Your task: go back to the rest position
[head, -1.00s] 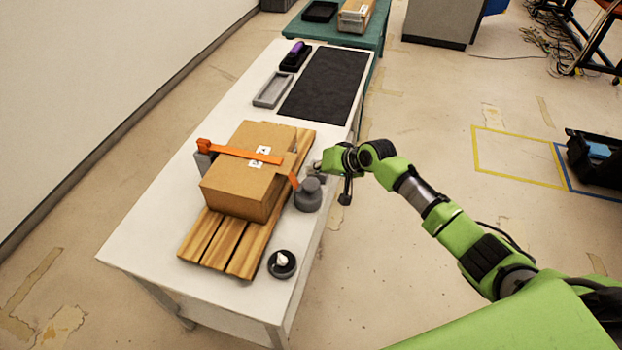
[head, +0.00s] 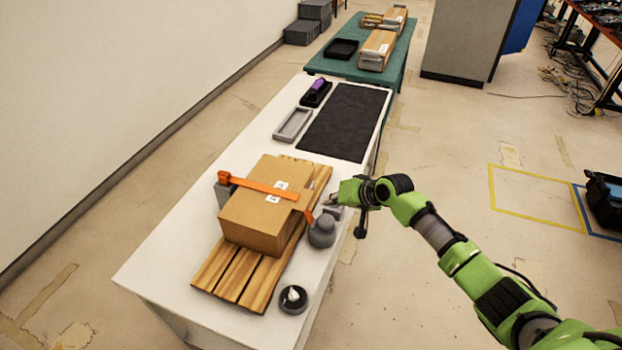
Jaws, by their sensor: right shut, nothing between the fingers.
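My right gripper (head: 336,200) is at the right edge of the white table, just beyond a grey round weight-like object (head: 321,231). It is small in view and shut, with nothing seen in it. I cannot tell whether it touches the grey object. A cardboard box (head: 262,215) sits on a wooden pallet (head: 228,272) on the table. An orange strap (head: 262,186) runs across the box top, and its right end hangs down by the grey object. My left gripper is out of view.
The white table (head: 165,262) also holds a small black dish (head: 293,299), a grey tray (head: 293,125), a black mat (head: 345,122) and a purple item in a black holder (head: 316,92). A green table (head: 346,65) with boxes stands behind.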

